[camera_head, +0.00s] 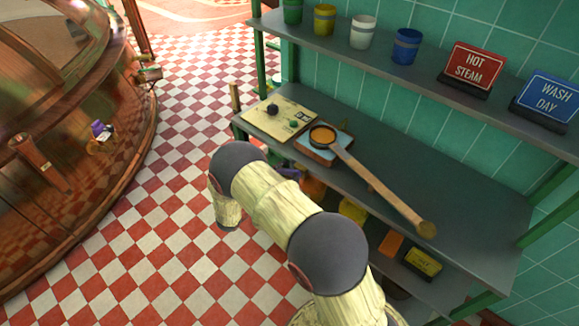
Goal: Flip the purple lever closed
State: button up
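A small purple lever (101,129) shows at the left, on a brass fitting (100,145) low on the side of the large copper kettle (75,85). It is too small to tell which way it is turned. My pale arm reaches up from the bottom of the view and bends down at its far end, over the checkered floor beside the shelf. My gripper cannot be made out; the end of the arm is hidden behind its own links. The arm is well apart from the lever, to its right.
A grey shelf unit (470,210) on the right holds a long-handled ladle (380,185), a board (275,118), several small pots and two signs. A brown fitting (38,160) juts from the kettle. The red and white floor (165,200) between kettle and shelf is clear.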

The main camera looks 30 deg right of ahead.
jog(key=shift+v, duration=2)
